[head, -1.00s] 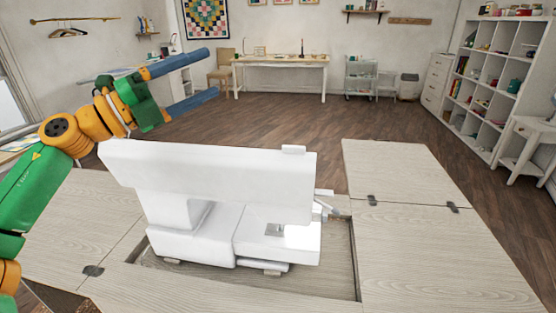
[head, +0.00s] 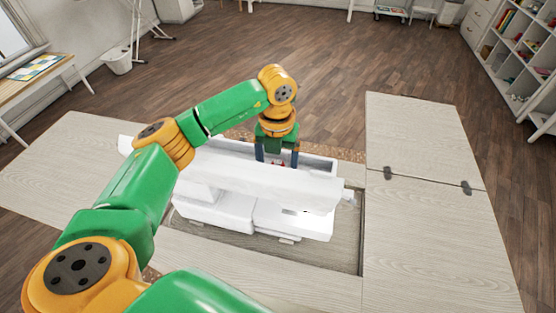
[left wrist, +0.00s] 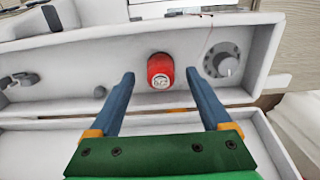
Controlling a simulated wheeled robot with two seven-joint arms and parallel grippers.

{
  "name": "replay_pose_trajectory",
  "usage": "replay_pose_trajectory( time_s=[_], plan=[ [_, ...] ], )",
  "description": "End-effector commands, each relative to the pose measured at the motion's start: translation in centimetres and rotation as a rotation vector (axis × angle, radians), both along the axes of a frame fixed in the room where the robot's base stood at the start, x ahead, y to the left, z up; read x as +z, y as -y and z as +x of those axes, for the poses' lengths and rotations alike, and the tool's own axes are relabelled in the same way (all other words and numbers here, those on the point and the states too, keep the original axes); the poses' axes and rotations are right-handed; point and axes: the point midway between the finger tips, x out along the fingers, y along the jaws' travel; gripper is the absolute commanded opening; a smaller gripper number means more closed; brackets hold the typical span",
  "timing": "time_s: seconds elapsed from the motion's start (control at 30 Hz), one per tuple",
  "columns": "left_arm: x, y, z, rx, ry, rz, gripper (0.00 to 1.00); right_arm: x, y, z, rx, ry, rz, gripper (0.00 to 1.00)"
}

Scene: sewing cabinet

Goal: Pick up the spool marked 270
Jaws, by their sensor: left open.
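A red spool (left wrist: 160,66) with a pale printed label on its end shows in the left wrist view, against a white panel; the number is too small to read surely. In the head view a bit of red (head: 278,163) shows between my left fingers. My left gripper (head: 277,156) points down behind the white sewing machine (head: 265,185). In the left wrist view its two blue fingers (left wrist: 158,82) are open, one on each side of the spool and apart from it. My right gripper is not in view.
A grey dial (left wrist: 222,60) is right of the spool, with a dark fitting (left wrist: 18,80) at far left. A white-walled trough (head: 318,163) lies behind the machine. The hinged wooden leaf (head: 425,235) at right is clear.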

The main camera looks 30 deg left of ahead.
Motion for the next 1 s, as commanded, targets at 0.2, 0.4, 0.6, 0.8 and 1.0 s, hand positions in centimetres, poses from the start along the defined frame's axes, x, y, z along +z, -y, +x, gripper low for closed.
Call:
replay_pose_trajectory(
  time_s=[0.2,0.4,0.6,0.8,1.0],
  plan=[
    [-1.1,0.0,0.0,-0.001,0.001,-0.002,0.82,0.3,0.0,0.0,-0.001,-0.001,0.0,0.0],
    [-1.1,0.0,0.0,-0.001,0.001,-0.002,0.5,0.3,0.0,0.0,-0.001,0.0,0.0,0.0],
    [-1.1,0.0,0.0,-0.001,0.002,-0.003,0.0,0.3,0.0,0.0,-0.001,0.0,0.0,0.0],
    [-1.0,0.0,0.0,-0.001,0.002,-0.003,0.0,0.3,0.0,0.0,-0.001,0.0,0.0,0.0],
    [0.8,0.0,0.1,-0.001,0.005,-0.003,0.0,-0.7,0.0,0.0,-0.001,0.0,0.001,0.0]
  ],
)
